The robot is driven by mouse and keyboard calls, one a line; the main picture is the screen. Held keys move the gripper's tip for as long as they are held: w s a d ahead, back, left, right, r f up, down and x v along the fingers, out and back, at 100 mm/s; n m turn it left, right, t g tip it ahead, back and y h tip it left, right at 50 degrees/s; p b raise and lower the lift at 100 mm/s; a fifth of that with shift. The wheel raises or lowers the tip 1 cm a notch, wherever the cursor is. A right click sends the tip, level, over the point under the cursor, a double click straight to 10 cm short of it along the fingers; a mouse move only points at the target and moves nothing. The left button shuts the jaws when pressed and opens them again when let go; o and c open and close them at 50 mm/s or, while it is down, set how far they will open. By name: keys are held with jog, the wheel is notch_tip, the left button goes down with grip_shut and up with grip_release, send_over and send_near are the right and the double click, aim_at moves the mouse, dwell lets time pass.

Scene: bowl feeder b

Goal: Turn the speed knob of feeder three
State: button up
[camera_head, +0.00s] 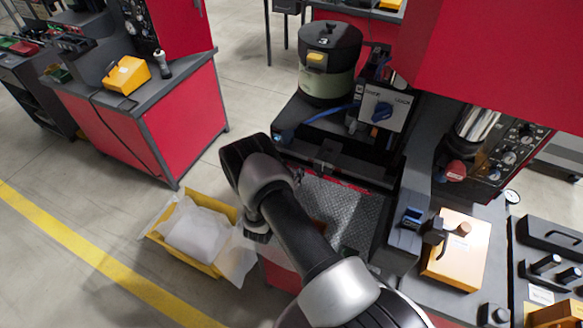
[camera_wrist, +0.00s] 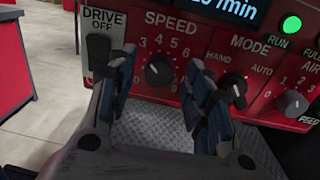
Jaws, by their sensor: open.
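The black speed knob (camera_wrist: 158,70) sits on a red control panel (camera_wrist: 182,90) under the word SPEED, with numbers around it. A small light mark shows on its face; I cannot read its exact setting. My gripper (camera_wrist: 160,76) is open, with one blue-padded finger to the left of the knob and the other to its right. Both fingers appear apart from the knob, though depth is hard to judge. In the head view my arm covers the panel, and the fingertips and knob are hidden. No feeder number is readable on the panel.
A DRIVE OFF switch (camera_wrist: 100,48) is close by the left finger. The mode knob (camera_wrist: 233,90) is close by the right finger, and the air knob (camera_wrist: 293,103) is farther right. A yellow crate (camera_head: 161,236) with bags stands on the floor left of my arm.

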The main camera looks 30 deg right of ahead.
jog(key=shift+c, duration=0.6)
jog(key=c, duration=0.9)
